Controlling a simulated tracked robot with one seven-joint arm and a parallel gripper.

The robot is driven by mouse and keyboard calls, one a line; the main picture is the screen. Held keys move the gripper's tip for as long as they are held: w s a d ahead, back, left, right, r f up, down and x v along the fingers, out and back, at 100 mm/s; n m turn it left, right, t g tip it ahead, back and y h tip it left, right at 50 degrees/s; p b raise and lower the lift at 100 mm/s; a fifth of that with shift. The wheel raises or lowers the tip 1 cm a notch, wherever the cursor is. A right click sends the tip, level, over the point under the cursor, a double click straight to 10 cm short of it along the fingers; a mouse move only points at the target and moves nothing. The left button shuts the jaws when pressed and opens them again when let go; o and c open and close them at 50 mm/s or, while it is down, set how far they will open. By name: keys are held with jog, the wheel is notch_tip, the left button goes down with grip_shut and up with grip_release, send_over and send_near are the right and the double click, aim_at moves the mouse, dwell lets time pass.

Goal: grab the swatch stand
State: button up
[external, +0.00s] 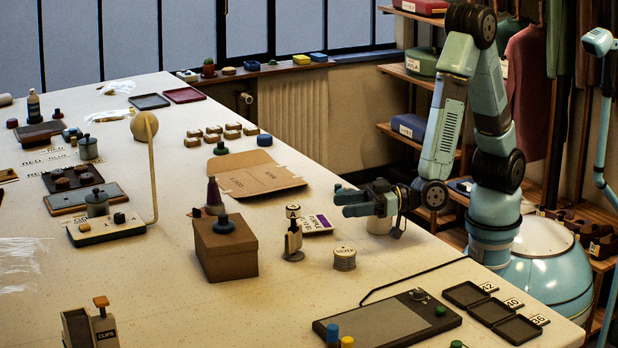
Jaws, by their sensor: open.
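I cannot tell for certain which thing is the swatch stand. A small upright piece with a round base and an "A" on top (293,238) stands near the table's middle. A purple-and-white lettered card (318,223) lies just behind it. My gripper (339,200) is open and empty, low over the right part of the table. Its fingers point left, to the right of the "A" piece and apart from it. A pale cylinder (379,224) shows partly behind my gripper.
A brown box (226,255) stands left of the "A" piece. A stack of discs marked "SILVER" (345,260) is in front. A flat cardboard piece (252,175) lies behind. A dark tablet (385,322) and small trays (491,311) lie at the front right.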

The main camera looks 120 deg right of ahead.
aim_at(293, 213)
jog(key=shift+w+f, duration=0.1)
jog(key=shift+f, duration=0.05)
jog(key=x, duration=1.3)
jog(key=shift+w+d+f, duration=0.1)
jog(key=shift+w+d, duration=0.1)
jog(key=shift+w, duration=0.05)
grip_shut()
dwell(0.3)
